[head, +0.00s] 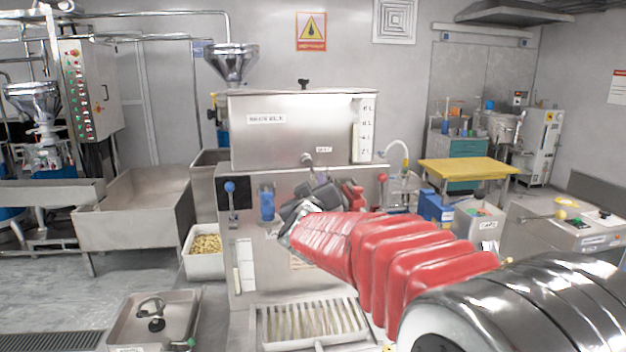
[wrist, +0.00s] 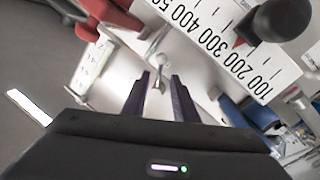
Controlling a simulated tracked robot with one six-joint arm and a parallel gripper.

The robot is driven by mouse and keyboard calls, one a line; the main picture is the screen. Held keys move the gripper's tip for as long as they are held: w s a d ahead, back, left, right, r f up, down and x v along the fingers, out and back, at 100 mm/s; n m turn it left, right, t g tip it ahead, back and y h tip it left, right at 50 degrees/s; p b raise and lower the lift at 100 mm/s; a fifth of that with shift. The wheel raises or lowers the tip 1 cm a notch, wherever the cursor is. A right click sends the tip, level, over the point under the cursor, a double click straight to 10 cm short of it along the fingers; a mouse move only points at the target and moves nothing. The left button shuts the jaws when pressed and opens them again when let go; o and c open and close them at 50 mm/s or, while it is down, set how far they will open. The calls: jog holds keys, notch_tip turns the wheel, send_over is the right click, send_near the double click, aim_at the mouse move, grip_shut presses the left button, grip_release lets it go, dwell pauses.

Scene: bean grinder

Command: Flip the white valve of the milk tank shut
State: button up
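The steel milk tank (head: 290,140) stands in the middle of the head view, above a steel front panel. My gripper (head: 312,192) is the dark shape close to that panel, at the end of my red-sleeved arm. In the wrist view my gripper (wrist: 161,84) has its two dark fingers apart. A small pale lever (wrist: 159,72), which looks like the white valve, shows between and just beyond the fingertips. I cannot tell whether the fingers touch it. The valve is not clearly visible in the head view, where my gripper covers part of the panel.
In the wrist view, a numbered white scale (wrist: 215,45), a black knob (wrist: 283,17) and a red part (wrist: 112,14) lie close around my gripper. In the head view, a blue handle (head: 266,207) sits left of it and a slatted tray (head: 262,340) lies below.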

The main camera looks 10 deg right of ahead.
aim_at(315, 176)
jog(key=shift+x, duration=2.45)
jog(key=shift+c, duration=0.4)
grip_shut()
